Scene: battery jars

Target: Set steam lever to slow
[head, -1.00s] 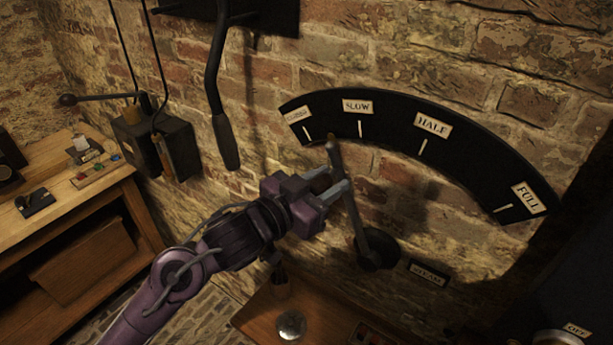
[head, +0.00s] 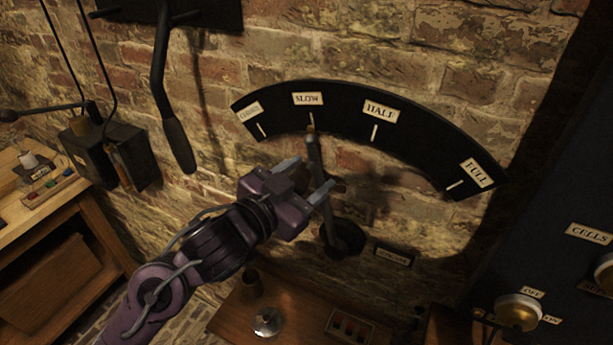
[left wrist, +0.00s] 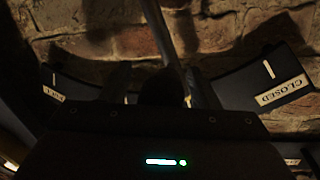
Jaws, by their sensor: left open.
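The steam lever (head: 316,158) is a dark rod rising from a round pivot (head: 343,239) on the brick wall. Its upper tip lines up with the white mark under the SLOW label (head: 308,99) on the curved black dial plate (head: 345,110). My left gripper (head: 308,178) is open, with its two fingers about the lever's upper part; I cannot tell whether a finger touches it. In the left wrist view the lever seems to be the dark bar (left wrist: 158,28), and the CLOSED label (left wrist: 284,92) shows at right. My right gripper is not in view.
The dial also carries HALF (head: 380,110) and FULL (head: 478,173) labels. Another black lever (head: 161,80) hangs at upper left. A wooden desk (head: 270,310) lies below, and a dark panel with knobs (head: 518,312) stands at right.

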